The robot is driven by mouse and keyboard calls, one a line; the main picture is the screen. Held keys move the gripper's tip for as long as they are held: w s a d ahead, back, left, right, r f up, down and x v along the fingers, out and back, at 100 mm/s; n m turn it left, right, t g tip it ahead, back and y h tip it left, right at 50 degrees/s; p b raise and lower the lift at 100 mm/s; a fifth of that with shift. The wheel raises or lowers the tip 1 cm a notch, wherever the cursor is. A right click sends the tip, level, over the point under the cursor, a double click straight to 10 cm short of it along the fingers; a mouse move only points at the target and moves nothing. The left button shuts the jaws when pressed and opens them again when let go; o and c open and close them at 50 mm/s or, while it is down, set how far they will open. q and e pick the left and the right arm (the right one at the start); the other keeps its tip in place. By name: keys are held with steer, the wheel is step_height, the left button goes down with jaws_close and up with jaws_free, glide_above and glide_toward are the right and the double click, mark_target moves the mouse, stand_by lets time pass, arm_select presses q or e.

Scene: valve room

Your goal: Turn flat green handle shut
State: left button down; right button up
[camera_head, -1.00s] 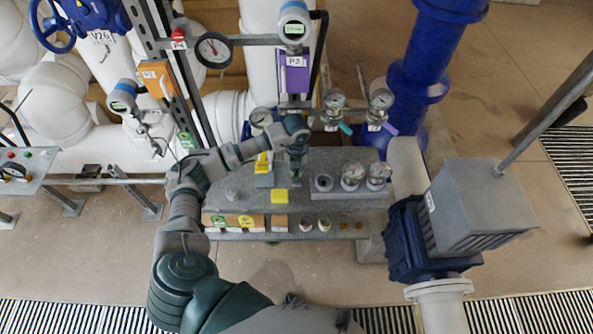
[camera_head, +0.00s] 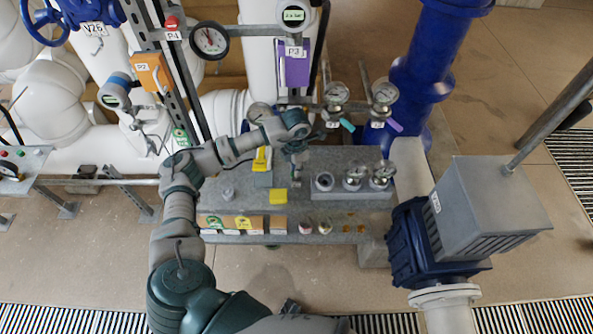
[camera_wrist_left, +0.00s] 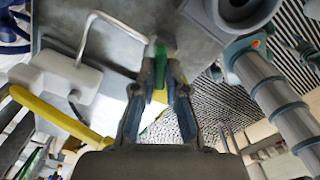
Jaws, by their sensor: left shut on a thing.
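Part of the handle is covered by the fingertips. In the head view I cannot make the handle out behind my arm. My right gripper is in neither view.
Two gauges with a teal lever (camera_head: 347,125) and a purple lever (camera_head: 395,127) stand right of my wrist. A yellow bar (camera_wrist_left: 60,118) shows close by in the wrist view.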

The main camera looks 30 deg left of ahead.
arm_select(q)
steer(key=m+b, duration=0.1)
steer(key=m, duration=0.2)
steer(key=shift+w, duration=0.15)
steer(key=shift+m+b, duration=0.75)
steer(key=shift+m, duration=0.85)
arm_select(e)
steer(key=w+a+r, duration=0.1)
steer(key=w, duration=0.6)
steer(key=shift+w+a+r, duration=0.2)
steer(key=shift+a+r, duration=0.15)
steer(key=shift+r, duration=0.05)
arm_select(q)
steer(key=c, duration=1.4)
jaws_free()
steer(key=shift+o, duration=1)
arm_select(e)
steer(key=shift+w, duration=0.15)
arm_select(q)
step_height(320, 180, up, 12)
steer(key=shift+w+a+f, duration=0.1)
steer(key=shift+f, duration=0.05)
